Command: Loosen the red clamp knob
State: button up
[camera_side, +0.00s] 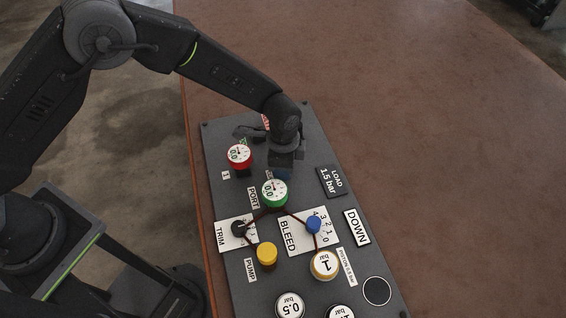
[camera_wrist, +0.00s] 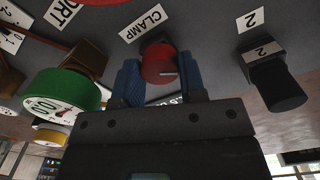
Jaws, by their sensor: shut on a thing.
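The red clamp knob (camera_wrist: 160,63) is a small round red knob with a light pointer line, under a white CLAMP label (camera_wrist: 142,25) on the dark panel. My gripper (camera_wrist: 159,78) has a blue finger on each side of the knob and is shut on it. In the side view, my gripper (camera_side: 281,170) points down at the upper part of the panel (camera_side: 222,132). The knob is hidden behind the gripper there.
A green-rimmed gauge (camera_side: 274,192) and a red-rimmed gauge (camera_side: 240,155) stand close to my gripper. A black knob (camera_wrist: 275,82) labelled 2 stands right in the wrist view. Yellow (camera_side: 267,253) and blue (camera_side: 314,224) knobs stand lower down. The brown table (camera_side: 450,130) is clear at right.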

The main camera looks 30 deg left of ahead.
jog(key=n, duration=0.6)
jog(key=shift+n, duration=0.3)
jog(key=n, duration=0.5)
jog(key=shift+n, duration=0.4)
jog(key=o, duration=0.9)
notch_tip(320, 180, up, 14)
jog(key=shift+f, duration=0.1)
